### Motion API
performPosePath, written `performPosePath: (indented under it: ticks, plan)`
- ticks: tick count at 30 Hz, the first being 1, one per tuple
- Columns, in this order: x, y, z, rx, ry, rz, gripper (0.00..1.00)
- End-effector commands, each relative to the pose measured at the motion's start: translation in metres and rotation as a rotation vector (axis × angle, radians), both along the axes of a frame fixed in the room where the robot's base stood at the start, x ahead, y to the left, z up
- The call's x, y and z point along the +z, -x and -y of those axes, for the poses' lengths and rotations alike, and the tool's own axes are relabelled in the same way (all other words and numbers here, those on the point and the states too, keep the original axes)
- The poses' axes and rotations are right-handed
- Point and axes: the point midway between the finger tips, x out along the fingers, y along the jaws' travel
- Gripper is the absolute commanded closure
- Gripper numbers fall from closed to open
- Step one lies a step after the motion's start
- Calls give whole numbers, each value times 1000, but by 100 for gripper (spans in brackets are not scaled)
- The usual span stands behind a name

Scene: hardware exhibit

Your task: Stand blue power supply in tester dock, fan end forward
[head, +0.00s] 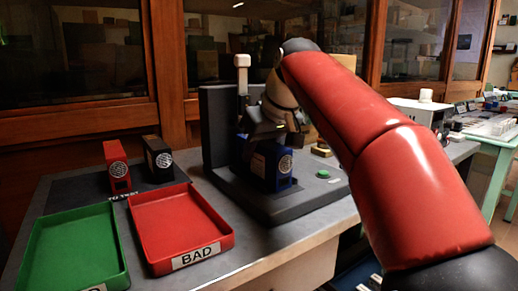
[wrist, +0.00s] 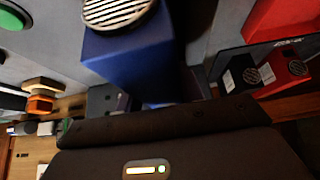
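The blue power supply (head: 270,177) is upright at the grey tester dock (head: 318,192), just in front of the dock's back wall. Its round fan grille faces the head camera. Its lower end is at the dock's base; I cannot tell whether it rests there. My gripper (head: 266,134) is at the supply's top, coming down from above. In the wrist view the blue power supply (wrist: 130,55) runs up to the dark gripper body, with its fan grille at the top edge. The fingertips are hidden, so their grip on it cannot be told.
A red supply (head: 116,167) and a black supply (head: 158,158) stand on the "TO TEST" mat, left of the dock. A red "BAD" tray (head: 182,222) and a green tray (head: 75,248) lie in front. A green button (head: 323,174) is on the dock, right of the supply.

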Motion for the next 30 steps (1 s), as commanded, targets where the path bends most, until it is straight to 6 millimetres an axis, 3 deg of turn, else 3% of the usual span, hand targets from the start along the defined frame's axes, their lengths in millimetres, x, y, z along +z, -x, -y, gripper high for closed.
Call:
performPosePath:
  ticks: [1,4,16,30]
  plan:
    - [0,0,0,0,0,0,56]
    - [0,0,0,0,0,0,43]
    - [9,2,1,-1,0,2,42]
    - [88,43,29,-1,0,2,42]
